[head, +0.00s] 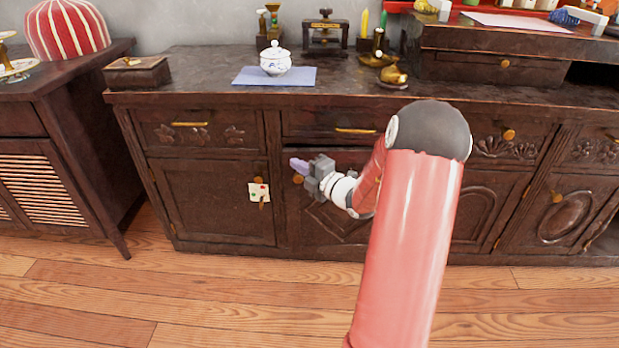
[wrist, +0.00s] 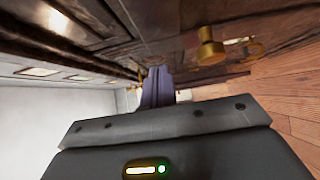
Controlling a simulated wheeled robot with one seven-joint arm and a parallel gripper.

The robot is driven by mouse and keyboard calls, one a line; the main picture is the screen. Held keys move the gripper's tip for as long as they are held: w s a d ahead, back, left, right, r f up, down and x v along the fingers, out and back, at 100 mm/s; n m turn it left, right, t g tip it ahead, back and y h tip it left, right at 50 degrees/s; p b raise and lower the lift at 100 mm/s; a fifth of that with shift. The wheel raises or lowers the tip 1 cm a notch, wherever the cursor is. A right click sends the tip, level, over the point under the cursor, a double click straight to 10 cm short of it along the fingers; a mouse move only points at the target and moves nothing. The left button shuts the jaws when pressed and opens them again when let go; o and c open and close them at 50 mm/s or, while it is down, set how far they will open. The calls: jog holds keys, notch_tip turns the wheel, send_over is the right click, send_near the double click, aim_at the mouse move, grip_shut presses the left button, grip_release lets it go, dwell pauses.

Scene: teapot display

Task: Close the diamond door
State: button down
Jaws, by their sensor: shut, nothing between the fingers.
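The diamond door (head: 322,222) is a dark wooden door with carved lines, below a drawer in the middle of the cabinet. My arm hides much of its right side. A dark gap shows along its top edge, so it looks slightly ajar. Its round brass knob (head: 297,179) is at the upper left. My gripper (head: 297,164) has its lavender fingers shut and empty, just above the knob, near the door's upper left corner. In the wrist view the shut fingers (wrist: 157,88) lie beside a brass knob (wrist: 210,47); contact with the door cannot be told.
A plain door (head: 215,200) with a hanging card (head: 259,192) is to the left. A drawer (head: 340,126) with a brass handle is above. A white pot (head: 275,60) stands on a blue cloth on top. The wooden floor (head: 240,300) in front is clear.

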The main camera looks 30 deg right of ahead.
aim_at(300, 155)
jog(key=shift+w+d, duration=0.3)
jog(key=shift+w, duration=0.2)
jog(key=shift+w+d, duration=0.25)
jog(key=shift+w, duration=0.25)
jog(key=w, duration=0.1)
jog(key=w+d+h, duration=0.1)
jog(key=w+m, duration=0.1)
jog(key=shift+d+h, duration=0.25)
jog(key=shift+h, duration=0.05)
jog(key=shift+w+d+r+h, duration=0.2)
jog(key=shift+d+h, duration=0.05)
jog(key=shift+h, duration=0.05)
